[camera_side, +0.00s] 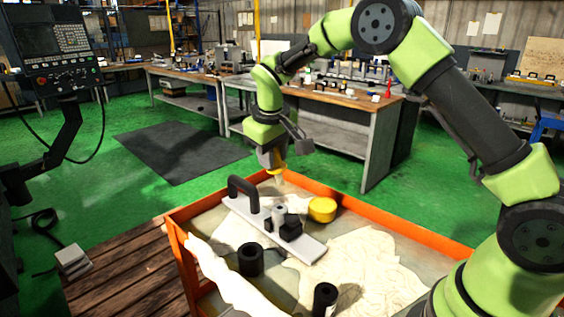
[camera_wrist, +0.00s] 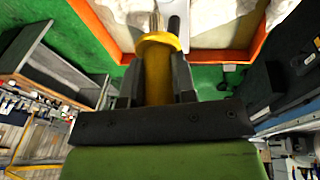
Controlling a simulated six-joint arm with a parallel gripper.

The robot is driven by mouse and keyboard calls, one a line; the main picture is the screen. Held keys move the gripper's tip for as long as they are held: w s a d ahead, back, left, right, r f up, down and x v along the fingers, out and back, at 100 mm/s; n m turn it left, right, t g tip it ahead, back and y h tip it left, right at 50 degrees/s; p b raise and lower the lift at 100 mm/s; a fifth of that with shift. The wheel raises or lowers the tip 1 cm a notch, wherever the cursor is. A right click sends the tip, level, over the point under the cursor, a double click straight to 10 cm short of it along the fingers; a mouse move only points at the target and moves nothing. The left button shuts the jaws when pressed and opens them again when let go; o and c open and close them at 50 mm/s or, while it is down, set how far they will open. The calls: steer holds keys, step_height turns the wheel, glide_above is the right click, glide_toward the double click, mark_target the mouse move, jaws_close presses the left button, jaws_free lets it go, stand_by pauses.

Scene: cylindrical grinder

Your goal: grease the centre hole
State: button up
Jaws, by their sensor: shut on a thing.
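My gripper (camera_side: 276,161) points down above the far side of the orange-rimmed tray (camera_side: 401,232). It is shut on a yellow-handled tool, perhaps a brush, whose pale tip points down. In the wrist view the yellow tool (camera_wrist: 157,78) sits between the two dark fingers, its narrow greyish end away from me. A round yellow pot (camera_side: 322,210) stands in the tray to the right of the tool. A light plate (camera_side: 309,249) with a black handle (camera_side: 243,186) carries a small pale cylinder (camera_side: 279,214) and a dark block (camera_side: 291,229). I cannot make out a centre hole.
Black cylinders stand in the tray, one near the plate (camera_side: 250,260) and one at the front (camera_side: 325,298). Crumpled cream cloth (camera_side: 365,262) covers much of the tray floor. A control panel (camera_side: 55,45) hangs at upper left. Workbenches (camera_side: 340,105) stand behind.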

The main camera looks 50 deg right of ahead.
mark_target(274, 172)
stand_by(0.3)
steer(key=shift+f, duration=2.6)
steer(key=shift+f, duration=0.4)
steer(key=shift+w, duration=0.3)
steer(key=shift+s, duration=0.15)
steer(key=shift+s+f, duration=0.1)
steer(key=shift+s, duration=0.35)
steer(key=shift+w, duration=0.2)
steer(key=shift+w, duration=0.4)
